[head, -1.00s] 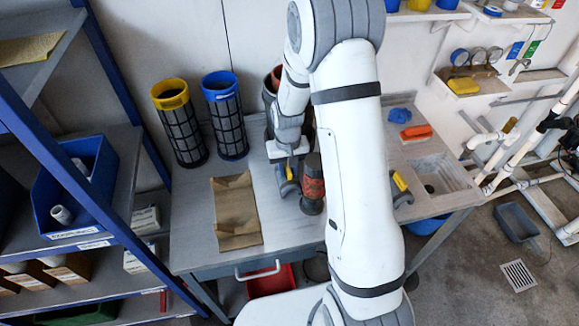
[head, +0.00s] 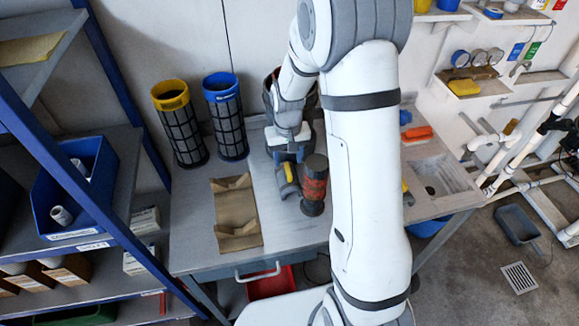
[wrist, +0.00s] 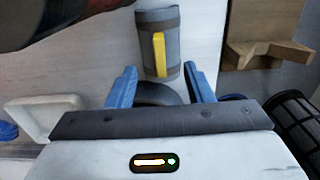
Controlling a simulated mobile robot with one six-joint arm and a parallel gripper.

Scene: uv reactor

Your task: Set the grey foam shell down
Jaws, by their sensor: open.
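The grey foam shell (head: 287,184) lies on the bench top, a short curved piece with a yellow strip along it. It also shows in the wrist view (wrist: 147,58), just beyond the fingertips. My gripper (head: 290,157) is behind the shell in the head view, toward the wall. In the wrist view my gripper (wrist: 160,69) has its two blue fingers wide apart, with nothing held between them. The shell appears clear of both fingers.
A red-banded dark cylinder (head: 314,187) stands right beside the shell. A brown cardboard piece (head: 235,212) lies to the left. Yellow-topped (head: 180,125) and blue-topped (head: 226,117) mesh cylinders stand at the back left. My arm hides part of the bench at the right.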

